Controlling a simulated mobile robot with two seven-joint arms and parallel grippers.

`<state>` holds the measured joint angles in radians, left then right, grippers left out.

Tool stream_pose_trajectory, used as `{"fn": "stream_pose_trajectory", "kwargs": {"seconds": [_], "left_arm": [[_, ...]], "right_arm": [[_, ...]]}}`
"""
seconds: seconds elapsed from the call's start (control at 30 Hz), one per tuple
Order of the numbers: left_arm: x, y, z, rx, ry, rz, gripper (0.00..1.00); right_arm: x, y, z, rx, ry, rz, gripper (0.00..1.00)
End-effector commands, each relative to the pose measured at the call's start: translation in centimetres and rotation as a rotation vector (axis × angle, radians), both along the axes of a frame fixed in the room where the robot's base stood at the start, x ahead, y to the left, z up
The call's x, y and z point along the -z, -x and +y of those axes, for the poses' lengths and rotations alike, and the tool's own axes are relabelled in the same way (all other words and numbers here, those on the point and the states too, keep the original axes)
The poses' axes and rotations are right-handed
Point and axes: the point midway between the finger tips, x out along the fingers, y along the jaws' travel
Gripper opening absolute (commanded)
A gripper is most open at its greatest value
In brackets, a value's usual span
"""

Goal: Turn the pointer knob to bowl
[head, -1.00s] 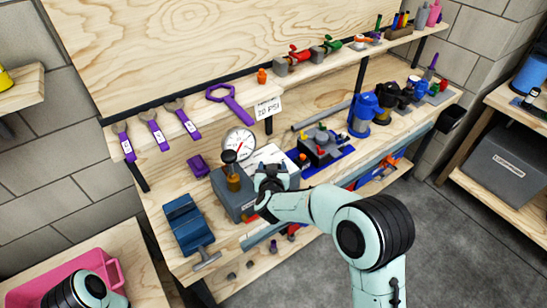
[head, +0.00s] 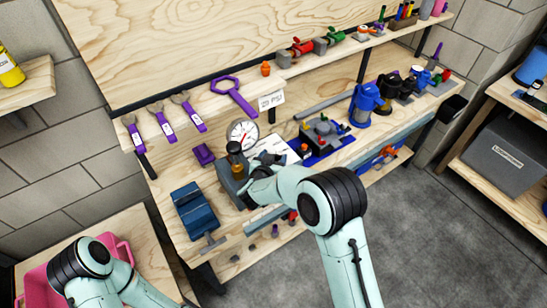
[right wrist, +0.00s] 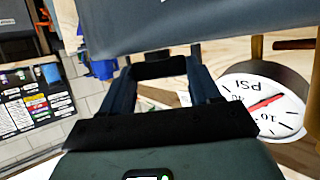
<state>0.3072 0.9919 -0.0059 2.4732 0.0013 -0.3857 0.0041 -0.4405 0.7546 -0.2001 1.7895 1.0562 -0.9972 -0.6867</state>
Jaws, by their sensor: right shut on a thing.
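The grey test box (head: 227,186) stands at the front of the workbench, with an amber bowl with a dark top (head: 236,158) on it. A white round gauge (head: 242,134) stands behind; its PSI face also shows in the right wrist view (right wrist: 262,105). My right gripper (head: 252,188) is at the box's front side. In the right wrist view its fingers (right wrist: 162,78) are closed around a dark piece, which appears to be the pointer knob (right wrist: 160,67), against the grey box face. The knob's marks and pointing direction are hidden. My left gripper is out of view.
A blue vise (head: 196,212) is left of the box, and a purple block (head: 203,154) behind it. A pink bin (head: 38,280) is at lower left.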

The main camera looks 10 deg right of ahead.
Motion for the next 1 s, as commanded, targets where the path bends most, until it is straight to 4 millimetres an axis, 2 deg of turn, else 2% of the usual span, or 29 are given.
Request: {"fn": "stream_pose_trajectory", "kwargs": {"seconds": [0.03, 0.1, 0.5, 0.67, 1.0], "left_arm": [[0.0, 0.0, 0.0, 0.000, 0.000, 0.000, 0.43], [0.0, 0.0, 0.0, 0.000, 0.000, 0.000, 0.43], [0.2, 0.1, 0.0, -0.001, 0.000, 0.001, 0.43], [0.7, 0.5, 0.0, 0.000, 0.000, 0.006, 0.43], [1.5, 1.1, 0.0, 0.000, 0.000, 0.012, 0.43]], "right_arm": [[0.0, 0.0, 0.0, 0.001, -0.001, -0.002, 0.68], [0.0, 0.0, 0.0, 0.001, -0.001, -0.002, 0.87], [-0.3, 0.6, 0.4, -0.002, -0.001, -0.002, 0.87], [-1.3, 2.8, 1.7, -0.004, -0.002, -0.001, 0.87], [-4.1, 8.7, 5.0, -0.002, -0.002, -0.001, 0.87]]}}
